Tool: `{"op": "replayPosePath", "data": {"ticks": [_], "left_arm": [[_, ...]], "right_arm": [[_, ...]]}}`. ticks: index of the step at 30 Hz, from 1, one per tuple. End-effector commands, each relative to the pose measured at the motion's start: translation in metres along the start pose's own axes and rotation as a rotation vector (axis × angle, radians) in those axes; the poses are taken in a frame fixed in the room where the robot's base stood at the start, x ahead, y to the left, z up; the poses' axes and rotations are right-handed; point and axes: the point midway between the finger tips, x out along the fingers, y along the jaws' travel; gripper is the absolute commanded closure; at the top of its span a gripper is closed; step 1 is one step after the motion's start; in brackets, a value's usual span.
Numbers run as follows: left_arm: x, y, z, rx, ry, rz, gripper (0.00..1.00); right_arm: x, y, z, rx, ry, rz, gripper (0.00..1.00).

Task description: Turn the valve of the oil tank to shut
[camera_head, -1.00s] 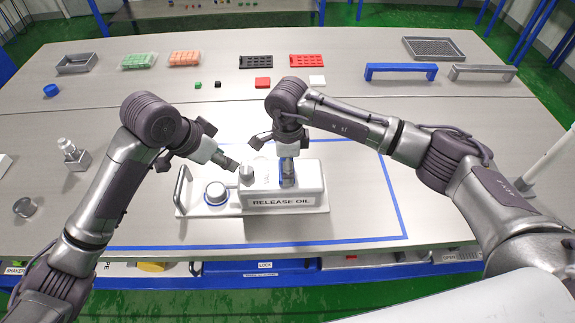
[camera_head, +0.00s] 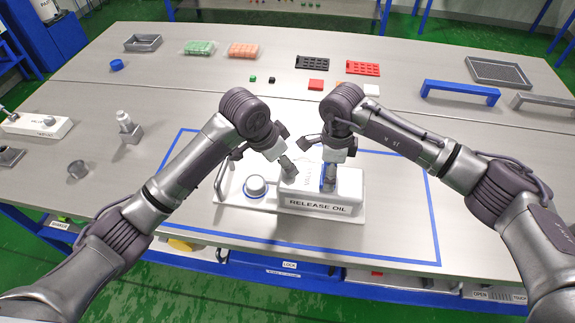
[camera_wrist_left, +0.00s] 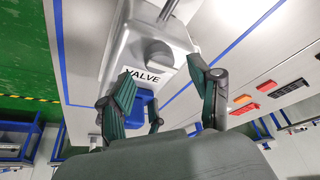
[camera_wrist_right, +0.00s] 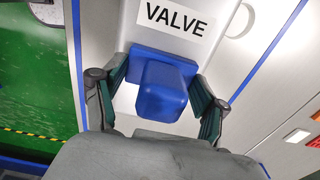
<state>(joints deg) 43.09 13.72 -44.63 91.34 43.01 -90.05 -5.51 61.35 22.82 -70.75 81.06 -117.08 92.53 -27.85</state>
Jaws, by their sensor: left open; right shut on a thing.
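The oil tank is a light box (camera_head: 322,206) labelled RELEASE OIL, on a white base inside a blue taped outline. Its blue valve handle (camera_wrist_right: 162,88) stands beside the VALVE label. My right gripper (camera_wrist_right: 158,98) is shut on this handle; in the head view (camera_head: 328,180) it comes down over the tank's top. My left gripper (camera_head: 289,168) is open just left of it, over the tank's left part. The left wrist view shows the grey knob (camera_wrist_left: 158,54) beyond the left fingers (camera_wrist_left: 163,103), with the blue handle (camera_wrist_left: 141,106) partly hidden behind one finger.
Trays, blocks and a blue bridge (camera_head: 460,92) lie at the back.

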Motion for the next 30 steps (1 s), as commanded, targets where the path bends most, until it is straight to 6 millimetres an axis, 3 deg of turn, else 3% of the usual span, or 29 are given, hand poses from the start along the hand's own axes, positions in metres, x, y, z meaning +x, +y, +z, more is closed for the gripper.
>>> {"op": "replayPosePath", "data": {"ticks": [6, 17, 28, 30], "left_arm": [[0.027, 0.0, 0.0, 0.0, -0.001, 0.0, 0.37], [0.033, 0.0, 0.0, 0.001, 0.001, 0.0, 0.37], [0.032, 0.0, 0.0, 0.0, 0.001, 0.0, 0.95], [0.032, 0.0, 0.0, 0.0, 0.001, 0.0, 0.97]], "right_arm": [[-0.001, -0.001, 0.0, 0.001, -0.001, -0.002, 0.97], [-0.001, -0.001, 0.0, 0.001, -0.001, -0.002, 0.97], [-0.001, -0.001, 0.0, 0.001, -0.001, -0.002, 0.97], [-0.001, -0.001, 0.0, 0.001, -0.001, -0.002, 0.97]]}}
